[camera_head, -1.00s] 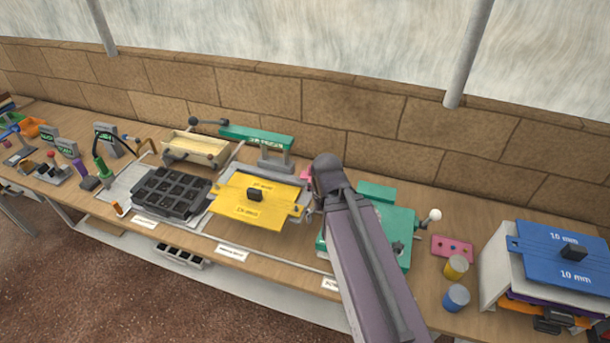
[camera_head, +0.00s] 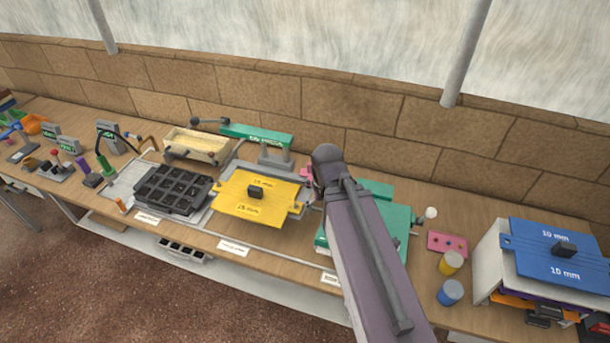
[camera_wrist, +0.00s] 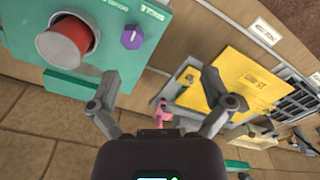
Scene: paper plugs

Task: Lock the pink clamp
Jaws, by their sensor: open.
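The pink clamp (camera_wrist: 162,114) shows in the wrist view as a small pink piece between my two fingers, at the edge of the yellow plate's frame. In the head view, a bit of the pink clamp (camera_head: 305,173) shows just left of my arm; the rest is hidden behind it. My gripper (camera_wrist: 160,88) is open, its fingers spread on either side of the clamp in the picture, with nothing held. I cannot tell how far the clamp is from the fingers, or its lever position. My gripper is hidden in the head view.
The yellow plate (camera_head: 267,207) lies left of my arm, beside a black cell tray (camera_head: 172,190). A green machine (camera_wrist: 80,25) with a red cylinder and purple knob is close to the left finger. A pink block (camera_head: 447,243) and two small pots lie right. A stone wall stands behind.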

